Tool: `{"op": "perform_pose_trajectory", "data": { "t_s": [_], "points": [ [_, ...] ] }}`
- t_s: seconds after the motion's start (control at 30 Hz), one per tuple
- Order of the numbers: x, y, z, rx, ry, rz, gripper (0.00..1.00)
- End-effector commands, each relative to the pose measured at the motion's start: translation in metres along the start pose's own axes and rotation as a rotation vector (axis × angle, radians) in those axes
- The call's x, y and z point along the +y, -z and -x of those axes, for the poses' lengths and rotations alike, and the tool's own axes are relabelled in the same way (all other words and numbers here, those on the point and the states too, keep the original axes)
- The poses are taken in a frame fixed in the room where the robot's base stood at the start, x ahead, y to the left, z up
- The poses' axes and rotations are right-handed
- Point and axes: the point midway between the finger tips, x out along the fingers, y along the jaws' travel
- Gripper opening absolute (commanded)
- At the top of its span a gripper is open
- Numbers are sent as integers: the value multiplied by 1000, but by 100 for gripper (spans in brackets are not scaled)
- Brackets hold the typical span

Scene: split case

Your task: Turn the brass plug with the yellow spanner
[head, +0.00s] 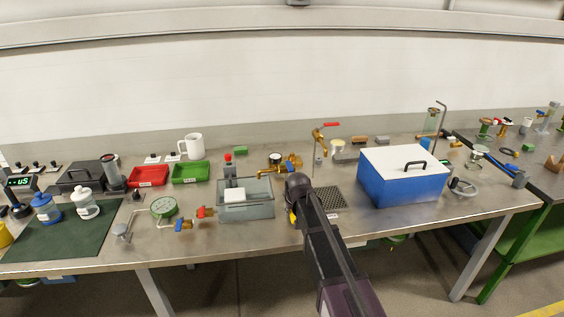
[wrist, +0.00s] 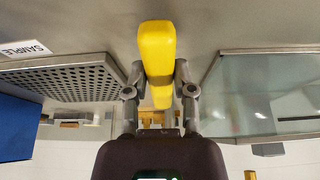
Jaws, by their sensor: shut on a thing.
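My gripper (wrist: 158,88) is shut on the yellow spanner (wrist: 157,48), which sits between its two fingers in the wrist view. In the head view my arm hides most of the gripper, and only a small yellow bit of the spanner (head: 292,217) shows beside it, at the bench's middle. Brass-coloured parts (wrist: 152,118) also show past the gripper in the wrist view, partly covered. I cannot tell which brass part is the plug. The spanner's far end is hidden.
A clear grey tank (head: 246,211) stands left of the gripper; it also shows in the wrist view (wrist: 262,95). A perforated plate (head: 328,198) lies close on the right, then a blue case (head: 400,190) with a white lid. A brass tap (head: 318,140) stands behind.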

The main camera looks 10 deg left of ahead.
Motion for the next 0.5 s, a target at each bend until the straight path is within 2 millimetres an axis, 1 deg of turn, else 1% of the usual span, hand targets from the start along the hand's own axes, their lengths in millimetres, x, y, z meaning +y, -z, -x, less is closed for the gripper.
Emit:
{"op": "perform_pose_trajectory", "data": {
  "t_s": [0.03, 0.5],
  "points": [
    [0, 3, 7, 0, 0, 0, 0],
    [0, 16, 38, 0, 0, 0, 0]
  ]
}}
